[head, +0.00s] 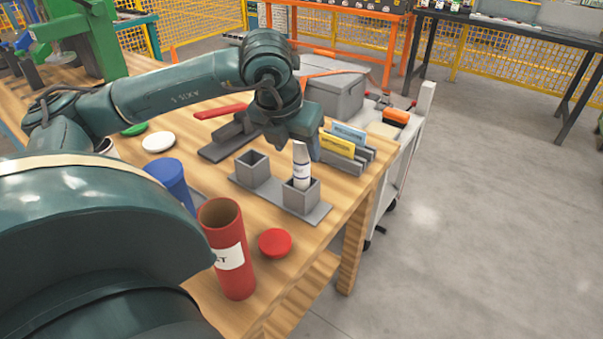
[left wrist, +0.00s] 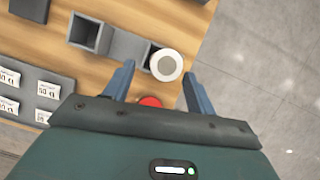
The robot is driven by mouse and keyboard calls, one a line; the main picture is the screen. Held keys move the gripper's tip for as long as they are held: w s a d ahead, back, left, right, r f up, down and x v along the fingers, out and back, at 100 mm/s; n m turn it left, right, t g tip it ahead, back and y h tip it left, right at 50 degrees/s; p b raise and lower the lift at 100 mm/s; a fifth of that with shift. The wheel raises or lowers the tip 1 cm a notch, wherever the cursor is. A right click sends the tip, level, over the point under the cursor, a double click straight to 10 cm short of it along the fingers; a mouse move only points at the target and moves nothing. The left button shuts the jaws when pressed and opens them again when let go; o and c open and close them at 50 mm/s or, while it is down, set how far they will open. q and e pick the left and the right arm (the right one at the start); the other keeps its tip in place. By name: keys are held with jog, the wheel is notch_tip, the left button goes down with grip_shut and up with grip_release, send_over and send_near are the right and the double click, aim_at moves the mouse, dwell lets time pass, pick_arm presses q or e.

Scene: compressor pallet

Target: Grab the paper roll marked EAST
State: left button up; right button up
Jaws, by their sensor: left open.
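A white paper roll (head: 301,168) stands upright in the right square socket of a grey holder (head: 265,195) on the wooden table. It has a small label whose lettering I cannot read. My left gripper (head: 303,146) is above the roll, open and pointing down. In the left wrist view, the roll's round top (left wrist: 166,65) appears between the two blue fingers of the open left gripper (left wrist: 158,72), slightly beyond the tips; I cannot tell whether they touch. The left socket (head: 252,165) looks empty. My right gripper is not in view.
An open red tube (head: 228,255) with a partly readable label stands in front, beside a red cap (head: 275,242). A blue tube (head: 172,180) and white cap (head: 158,142) are left. Yellow and blue cards (head: 338,146) stand in a rack close right of the gripper.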

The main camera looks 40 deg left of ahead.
aim_at(301, 156)
pick_arm(q)
jog(key=x, duration=0.4)
jog(key=shift+w, duration=0.2)
jog(key=shift+c, duration=0.4)
jog(key=c, duration=1)
